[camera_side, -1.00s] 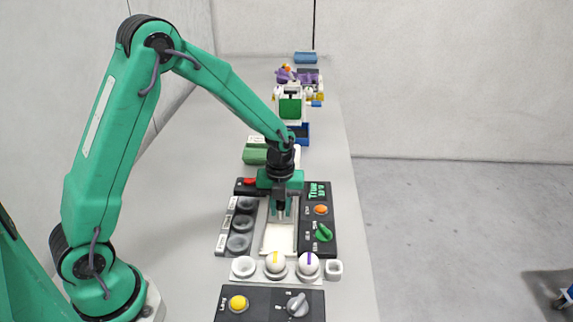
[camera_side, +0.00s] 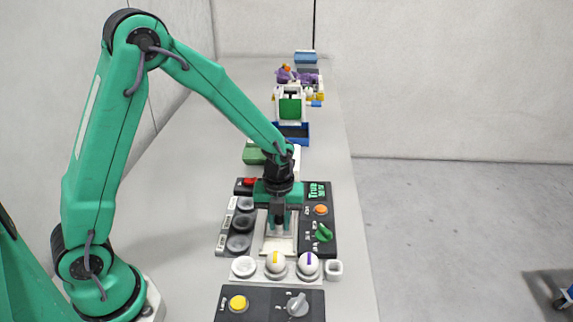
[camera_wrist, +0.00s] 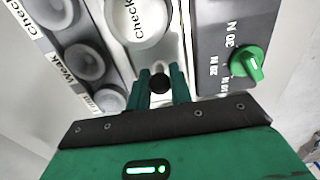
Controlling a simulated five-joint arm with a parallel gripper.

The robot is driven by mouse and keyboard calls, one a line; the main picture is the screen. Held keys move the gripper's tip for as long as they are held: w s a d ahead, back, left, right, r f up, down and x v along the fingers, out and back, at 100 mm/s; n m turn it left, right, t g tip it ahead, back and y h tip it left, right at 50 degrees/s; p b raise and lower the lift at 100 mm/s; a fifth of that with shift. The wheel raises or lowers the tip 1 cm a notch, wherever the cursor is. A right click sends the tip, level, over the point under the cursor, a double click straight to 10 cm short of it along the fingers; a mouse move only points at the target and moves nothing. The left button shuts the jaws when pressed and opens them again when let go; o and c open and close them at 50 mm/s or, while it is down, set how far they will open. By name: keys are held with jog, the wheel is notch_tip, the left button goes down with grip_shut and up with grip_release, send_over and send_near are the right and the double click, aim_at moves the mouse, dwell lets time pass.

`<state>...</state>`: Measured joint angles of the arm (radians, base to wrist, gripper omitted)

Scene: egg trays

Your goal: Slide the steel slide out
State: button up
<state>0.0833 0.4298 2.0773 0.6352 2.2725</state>
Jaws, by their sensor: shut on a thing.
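The steel slide (camera_side: 279,244) is a pale, shiny plate in the slot at the middle of the dark console, in the side view. In the wrist view its bright metal (camera_wrist: 172,48) shows just beyond my fingers. My gripper (camera_side: 279,229) points down over the slot. In the wrist view, my gripper (camera_wrist: 160,88) has its green fingers on either side of a small dark round knob (camera_wrist: 160,83), shut on it. My fingers and wrist hide part of the slide, and where the knob joins it cannot be made out.
A column of grey cups (camera_side: 239,222) lies left of the slot. A green knob (camera_side: 323,232) and orange button (camera_side: 320,210) lie to its right. A nearer panel has a yellow button (camera_side: 238,303).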

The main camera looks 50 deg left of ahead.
jog(key=shift+s+d, duration=1.15)
jog(key=o, duration=0.8)
jog(key=shift+r, duration=0.1)
jog(key=shift+r, duration=2.95)
jog(key=shift+r, duration=4.05)
